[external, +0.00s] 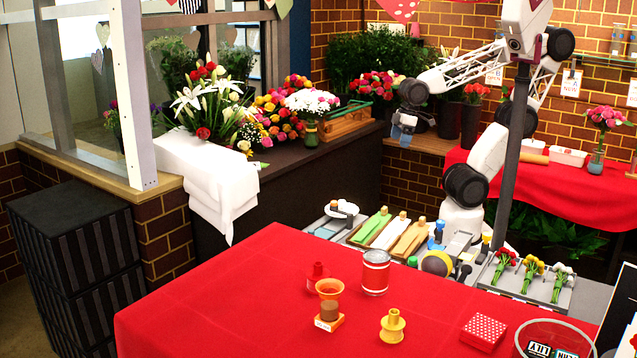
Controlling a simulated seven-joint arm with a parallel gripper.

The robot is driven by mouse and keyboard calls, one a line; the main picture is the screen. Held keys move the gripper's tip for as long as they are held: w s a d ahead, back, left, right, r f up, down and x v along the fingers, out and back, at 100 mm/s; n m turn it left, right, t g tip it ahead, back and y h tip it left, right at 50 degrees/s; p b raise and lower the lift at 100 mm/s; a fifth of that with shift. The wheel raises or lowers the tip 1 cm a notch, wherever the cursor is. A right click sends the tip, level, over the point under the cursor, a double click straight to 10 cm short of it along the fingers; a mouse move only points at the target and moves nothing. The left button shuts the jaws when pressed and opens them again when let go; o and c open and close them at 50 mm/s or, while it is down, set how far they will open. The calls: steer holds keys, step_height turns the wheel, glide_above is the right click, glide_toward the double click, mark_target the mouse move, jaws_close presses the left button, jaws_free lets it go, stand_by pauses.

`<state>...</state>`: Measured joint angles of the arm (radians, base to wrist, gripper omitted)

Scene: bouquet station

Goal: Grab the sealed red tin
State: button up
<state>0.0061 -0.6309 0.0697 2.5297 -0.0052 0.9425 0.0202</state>
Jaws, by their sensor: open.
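The red tin (375,274) stands upright on the red-covered table, near its back edge. It has a pale, closed top and a pale band at the bottom. My gripper (401,138) hangs from the raised arm, well above and behind the tin, over the dark counter area. It is open, with nothing visible in it, and is far from touching the tin. The tin's far side is hidden.
Close left of the tin are a red spool-like piece (317,277) and an orange cup (329,289) above a small stand. The table's left side is clear.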

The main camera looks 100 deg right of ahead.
steer(key=w+a+m+g+y, duration=0.2)
steer(key=w+a+m+y, duration=0.15)
steer(key=w+a, duration=0.75)
steer(key=m+g+y, duration=0.3)
steer(key=m+y, duration=0.7)
steer(key=m, duration=0.2)
glide_toward(372, 251)
steer(key=x, duration=0.4)
steer(key=shift+s+a, duration=0.1)
steer(key=shift+a, duration=0.1)
steer(key=shift+a+f, duration=0.1)
steer(key=shift+a, duration=0.2)
steer(key=shift+a, duration=0.1)
steer(key=shift+x, duration=1.15)
steer(key=shift+a+f, duration=0.15)
